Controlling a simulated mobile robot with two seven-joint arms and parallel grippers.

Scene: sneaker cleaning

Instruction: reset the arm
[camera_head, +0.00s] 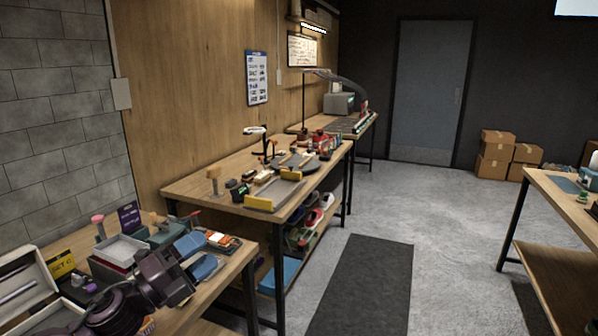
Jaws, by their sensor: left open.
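My left arm comes in at the bottom left, dark and bent. My left gripper (178,284) is over the near workbench (228,268), beside blue items (203,267) on its right part. It is open, with nothing seen between its fingers. Whether it touches the bench is hard to tell. My right gripper is out of view.
The near bench also holds an open grey box (120,249), a pale case (22,290) and small tools. A second bench (190,187) carries a yellow-ended tray (272,194), with sneakers (312,218) on its lower shelf. A dark mat (365,285) lies on open floor.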

